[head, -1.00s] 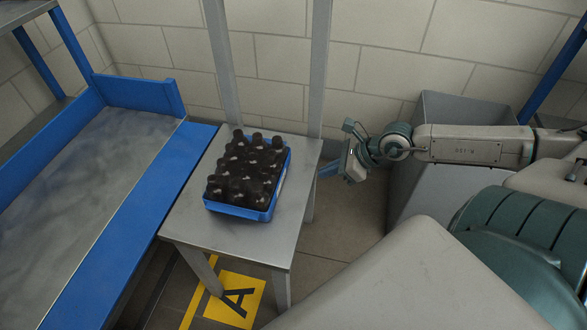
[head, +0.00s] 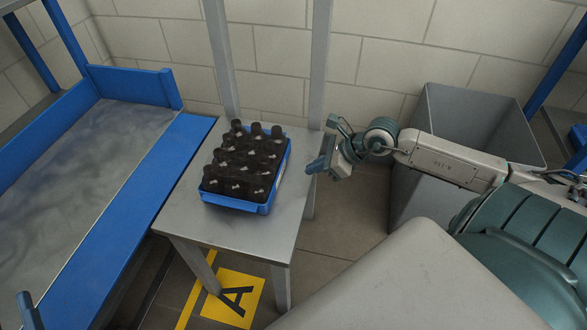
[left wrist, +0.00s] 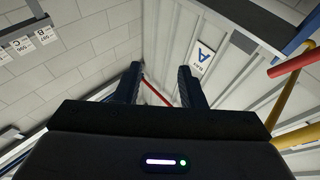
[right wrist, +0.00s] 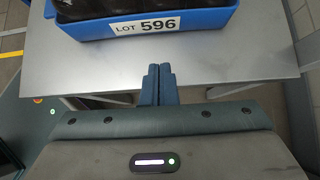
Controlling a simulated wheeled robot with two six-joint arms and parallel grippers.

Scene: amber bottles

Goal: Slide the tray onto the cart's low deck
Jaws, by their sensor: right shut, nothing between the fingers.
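The blue tray (head: 236,204) holds several dark amber bottles (head: 243,165) and stands on a small grey metal table (head: 230,240). The tray's labelled side, "LOT 596", shows at the top of the right wrist view (right wrist: 212,20). The cart's low deck (head: 95,150), grey with a blue frame, lies left of the table. My right gripper (head: 318,166) is shut and empty, right of the tray by the table's right edge. In the right wrist view its fingertips (right wrist: 160,70) point at the tray with a gap between. My left gripper (left wrist: 158,82) is open and empty, pointing at walls.
A grey bin (head: 440,140) stands right of the table, behind my right arm. A metal upright (head: 318,70) rises behind the table. A yellow floor mark "A" (head: 232,296) lies below. A blue piece (head: 29,312) shows at bottom left; I cannot tell what it is.

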